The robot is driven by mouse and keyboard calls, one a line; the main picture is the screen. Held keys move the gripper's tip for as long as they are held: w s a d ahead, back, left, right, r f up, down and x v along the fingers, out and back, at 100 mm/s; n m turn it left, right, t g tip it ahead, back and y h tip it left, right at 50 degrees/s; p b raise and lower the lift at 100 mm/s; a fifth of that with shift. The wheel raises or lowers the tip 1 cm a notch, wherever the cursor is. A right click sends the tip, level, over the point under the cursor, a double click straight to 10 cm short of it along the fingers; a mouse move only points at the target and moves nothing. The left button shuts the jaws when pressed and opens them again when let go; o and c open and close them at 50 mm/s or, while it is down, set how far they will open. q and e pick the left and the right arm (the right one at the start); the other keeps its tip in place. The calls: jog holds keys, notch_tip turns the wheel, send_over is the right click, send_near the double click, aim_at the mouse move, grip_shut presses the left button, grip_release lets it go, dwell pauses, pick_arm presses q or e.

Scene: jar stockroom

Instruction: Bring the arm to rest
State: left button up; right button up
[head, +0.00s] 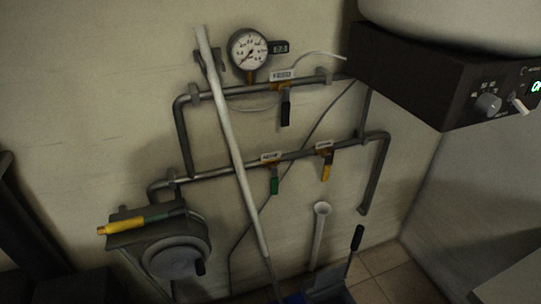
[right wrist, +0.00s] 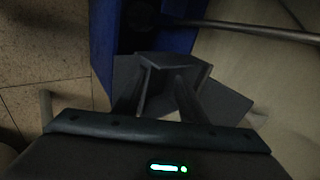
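My right gripper (right wrist: 164,82) shows in the right wrist view, with its two dark fingers apart. A dark, angular, pan-like thing (right wrist: 228,102) lies beyond the fingers. I see no clear grip on it, though the dark tones make the edges hard to read. Neither gripper can be made out in the head view. My left gripper is not in view.
The wall carries pipes (head: 228,166), a round gauge (head: 248,50) and several levered valves. A long pale pole (head: 232,150) leans across them. A dark box with a knob (head: 488,104) juts out upper right. A yellow-handled tool (head: 125,227) is lower left. A blue object (right wrist: 103,45) stands nearby.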

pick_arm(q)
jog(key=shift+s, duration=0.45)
pick_arm(e)
jog(key=s+f+n+g, duration=0.1)
jog(key=s+f+n, duration=0.3)
jog(key=s, duration=0.5)
jog(key=s+f+n+g, duration=0.1)
jog(key=s+f+n, duration=0.4)
jog(key=s, duration=0.5)
jog(key=s+f+n+g+h, duration=0.1)
jog(key=s+f+n+g, duration=0.1)
jog(key=s+f+n, duration=0.2)
jog(key=s+n, duration=0.3)
jog(key=s, duration=0.2)
jog(key=shift+s+a+f, duration=0.15)
jog(key=shift+a+f, duration=0.05)
jog(key=shift+a, duration=0.1)
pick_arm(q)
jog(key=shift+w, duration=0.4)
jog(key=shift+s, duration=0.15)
